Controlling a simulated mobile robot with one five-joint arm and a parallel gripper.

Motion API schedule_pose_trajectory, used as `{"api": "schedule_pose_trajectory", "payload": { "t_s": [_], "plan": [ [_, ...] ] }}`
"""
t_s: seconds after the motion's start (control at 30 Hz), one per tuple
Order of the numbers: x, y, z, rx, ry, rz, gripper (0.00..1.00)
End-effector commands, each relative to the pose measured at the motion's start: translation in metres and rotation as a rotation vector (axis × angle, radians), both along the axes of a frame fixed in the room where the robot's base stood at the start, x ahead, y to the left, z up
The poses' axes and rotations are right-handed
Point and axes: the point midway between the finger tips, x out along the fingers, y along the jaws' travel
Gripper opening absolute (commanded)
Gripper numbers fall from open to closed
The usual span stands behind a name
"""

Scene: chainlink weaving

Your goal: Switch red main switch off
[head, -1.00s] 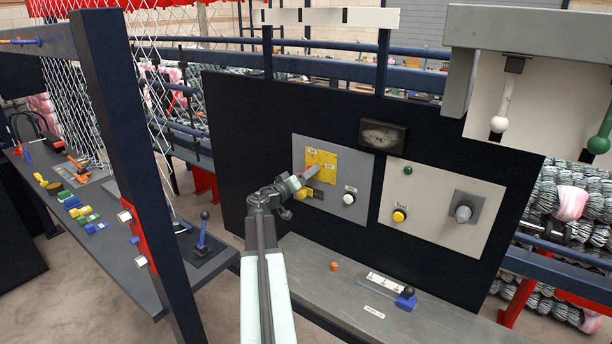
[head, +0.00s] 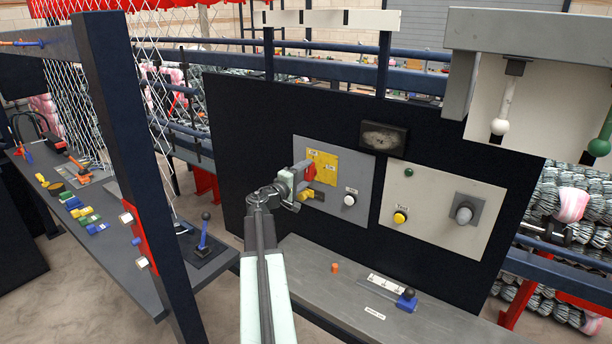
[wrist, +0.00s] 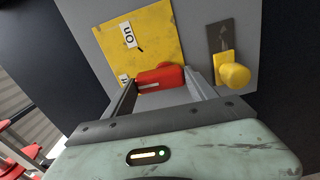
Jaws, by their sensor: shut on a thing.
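The red main switch (head: 310,169) is on a yellow plate (head: 323,166) on the left grey panel. My gripper (head: 302,173) reaches it from the left in the head view and partly covers it. In the wrist view the red switch (wrist: 160,76) lies crosswise between the fingertips of my gripper (wrist: 161,80), which is shut on it. A label reading "On" (wrist: 129,36) is on the yellow plate (wrist: 160,40) above the switch. A second, smaller label (wrist: 124,78) shows by the left finger, too small to read.
A yellow knob (wrist: 235,76) sits close to the right finger. The grey panel (head: 358,165) also has a white button (head: 349,200). A pale panel (head: 437,233) with buttons and a grey knob (head: 464,213) is to the right. A grey shelf (head: 340,309) runs below.

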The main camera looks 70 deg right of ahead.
Motion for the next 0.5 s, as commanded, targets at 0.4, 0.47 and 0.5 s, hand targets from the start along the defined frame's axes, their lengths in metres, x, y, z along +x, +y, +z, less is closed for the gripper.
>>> {"api": "schedule_pose_trajectory", "payload": {
  "t_s": [0.4, 0.47, 0.5],
  "plan": [
    [0.0008, 0.0005, -0.0009, 0.024, 0.085, -0.001, 0.25],
    [0.0008, 0.0005, -0.0009, 0.025, 0.087, -0.001, 0.25],
    [0.0009, 0.0005, -0.0008, 0.025, 0.087, -0.001, 0.25]
  ]
}}
